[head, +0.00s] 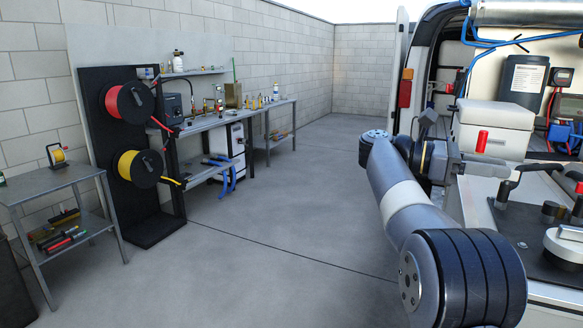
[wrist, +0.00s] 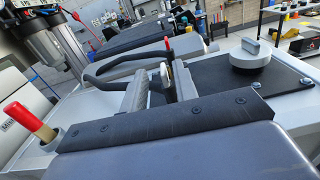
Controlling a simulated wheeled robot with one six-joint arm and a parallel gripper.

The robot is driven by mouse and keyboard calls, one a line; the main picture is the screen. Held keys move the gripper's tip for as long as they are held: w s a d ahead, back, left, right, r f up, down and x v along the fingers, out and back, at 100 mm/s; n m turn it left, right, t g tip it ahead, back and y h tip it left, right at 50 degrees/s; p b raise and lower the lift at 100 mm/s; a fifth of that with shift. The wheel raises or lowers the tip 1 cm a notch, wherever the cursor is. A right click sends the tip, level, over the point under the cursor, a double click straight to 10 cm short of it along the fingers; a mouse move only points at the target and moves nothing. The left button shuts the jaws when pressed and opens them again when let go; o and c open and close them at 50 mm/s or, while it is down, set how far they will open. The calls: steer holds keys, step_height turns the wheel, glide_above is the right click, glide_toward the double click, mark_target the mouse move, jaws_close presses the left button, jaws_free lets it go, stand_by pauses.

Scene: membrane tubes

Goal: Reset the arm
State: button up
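My arm reaches up from the lower right of the head view. It bends at the wrist beside the van's open rear. My gripper (head: 487,163) points right, over the van's work surface, in front of a white box (head: 497,127). In the wrist view, the two fingers of my gripper (wrist: 160,70) stand apart with a gap between them. A small white piece and a red-topped piece (wrist: 168,45) show through the gap, seemingly beyond the fingers. I see nothing held.
A red handle (wrist: 28,120) stands in a socket at the left of the wrist view. Black curved handles (head: 525,172) and a round grey knob (wrist: 250,55) sit close to my gripper. A workbench (head: 220,122) and cable reels (head: 129,102) stand left. The middle floor (head: 270,225) is clear.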

steer(key=shift+s+d+r+p, duration=0.15)
steer(key=shift+s+r+p, duration=0.1)
steer(key=shift+p, duration=0.2)
steer(key=x, duration=0.3)
steer(key=shift+s+f, duration=0.1)
steer(key=shift+f, duration=0.15)
steer(key=shift+a+n+t+h+p, duration=0.2)
steer(key=shift+n+t+h+p, duration=0.3)
steer(key=shift+n+t, duration=0.5)
steer(key=shift+d+n+t+h+p, duration=0.1)
steer(key=shift+n+t+h+p, duration=0.3)
steer(key=shift+n+t+p, duration=1.15)
steer(key=shift+t+b, duration=0.7)
steer(key=shift+t, duration=0.15)
